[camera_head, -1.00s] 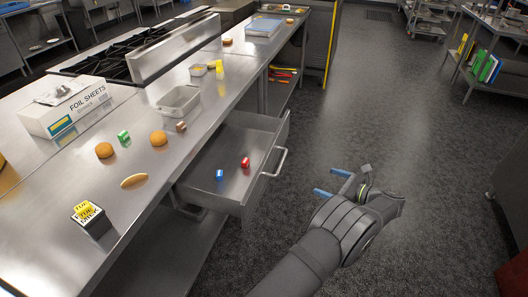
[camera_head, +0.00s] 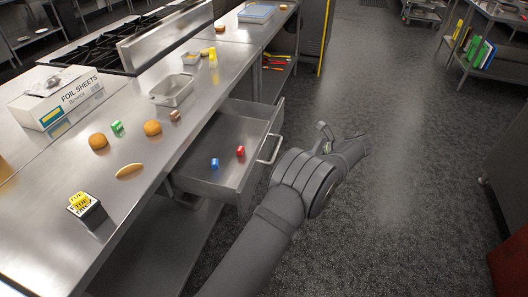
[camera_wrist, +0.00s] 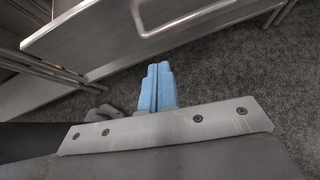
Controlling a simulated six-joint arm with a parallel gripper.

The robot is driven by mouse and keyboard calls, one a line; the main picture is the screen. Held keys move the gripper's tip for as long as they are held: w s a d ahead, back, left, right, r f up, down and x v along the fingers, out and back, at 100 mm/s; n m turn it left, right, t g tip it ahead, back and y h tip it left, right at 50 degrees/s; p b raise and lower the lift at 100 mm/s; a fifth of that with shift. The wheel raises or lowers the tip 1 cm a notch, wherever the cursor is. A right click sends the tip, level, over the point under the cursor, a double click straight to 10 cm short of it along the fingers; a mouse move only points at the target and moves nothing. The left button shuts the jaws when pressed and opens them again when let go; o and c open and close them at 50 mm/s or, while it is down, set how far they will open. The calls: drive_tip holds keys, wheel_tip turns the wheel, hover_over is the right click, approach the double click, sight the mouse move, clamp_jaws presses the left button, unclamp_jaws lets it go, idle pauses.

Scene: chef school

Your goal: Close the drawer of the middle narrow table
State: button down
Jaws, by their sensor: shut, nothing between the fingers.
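The open metal drawer (camera_head: 215,187) sticks out from under the steel table (camera_head: 150,190) and holds a blue block (camera_head: 214,164) and a red block (camera_head: 240,151). Its bar handle (camera_head: 273,150) is on the front panel, which also shows in the wrist view (camera_wrist: 110,40) with the handle (camera_wrist: 190,22). In the wrist view, the blue fingers of my gripper (camera_wrist: 158,68) are shut with nothing between them, pointing toward the drawer front, apart from the handle. In the head view my arm hides the fingers.
The tabletop carries a foil sheets box (camera_head: 58,97), buns (camera_head: 152,128), a metal tray (camera_head: 172,90) and a stove (camera_head: 110,52). The dark floor (camera_head: 390,200) to the right is clear.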

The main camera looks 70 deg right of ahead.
drive_tip(key=w+d+r+n+g+y, duration=0.1)
drive_tip(key=w+d+r+n+g, duration=0.1)
drive_tip(key=w+r+g, duration=0.45)
drive_tip(key=w+x, duration=0.1)
drive_tip(key=x, duration=1)
drive_tip(key=shift+w, duration=0.2)
drive_tip(key=w, duration=2.2)
drive_tip(key=shift+w, duration=0.3)
drive_tip(key=shift+s, duration=0.1)
